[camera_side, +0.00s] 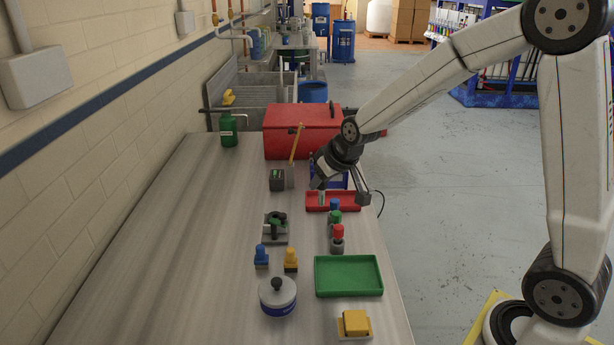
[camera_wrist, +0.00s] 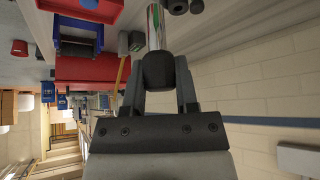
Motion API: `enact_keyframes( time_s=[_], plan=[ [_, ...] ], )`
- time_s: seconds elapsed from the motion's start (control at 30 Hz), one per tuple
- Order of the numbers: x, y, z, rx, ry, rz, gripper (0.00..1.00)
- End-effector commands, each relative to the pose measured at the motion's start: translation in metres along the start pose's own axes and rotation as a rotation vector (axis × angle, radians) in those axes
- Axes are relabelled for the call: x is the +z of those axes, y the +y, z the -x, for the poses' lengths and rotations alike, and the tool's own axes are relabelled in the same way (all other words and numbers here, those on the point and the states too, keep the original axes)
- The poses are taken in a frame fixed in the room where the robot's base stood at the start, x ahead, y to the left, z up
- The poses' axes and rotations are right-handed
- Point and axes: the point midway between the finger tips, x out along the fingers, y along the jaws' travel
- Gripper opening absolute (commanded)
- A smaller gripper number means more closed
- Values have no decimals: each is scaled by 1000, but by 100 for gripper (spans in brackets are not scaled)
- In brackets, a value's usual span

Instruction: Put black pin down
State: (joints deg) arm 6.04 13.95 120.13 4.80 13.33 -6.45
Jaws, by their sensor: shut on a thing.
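My gripper (camera_side: 319,184) is shut on the black pin. In the wrist view, the pin's black head (camera_wrist: 158,71) sits between the two fingertips (camera_wrist: 160,85), and its shiny metal shaft (camera_wrist: 154,25) points away from the gripper. In the side view, the pale shaft (camera_side: 321,197) points down at the left end of the shallow red tray (camera_side: 345,207). I cannot tell whether its tip touches anything. The fingers hide part of the head.
Pegs with blue, green and red (camera_side: 338,231) tops stand in front of the red tray. A green tray (camera_side: 348,290) lies nearer. Behind are a blue holder (camera_side: 335,181), a dark block (camera_side: 277,180) and a red toolbox (camera_side: 290,140). The table's left side is clear.

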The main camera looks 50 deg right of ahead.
Motion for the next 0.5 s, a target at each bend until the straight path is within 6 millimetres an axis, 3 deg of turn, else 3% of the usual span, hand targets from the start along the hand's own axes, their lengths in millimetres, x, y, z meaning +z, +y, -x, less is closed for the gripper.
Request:
enact_keyframes(
  time_s=[0.3, 0.5],
  plan=[
    [6, 82, -1, 107, 2, -164, 0],
    [13, 122, 1, 158, 2, -244, 0]
  ],
)
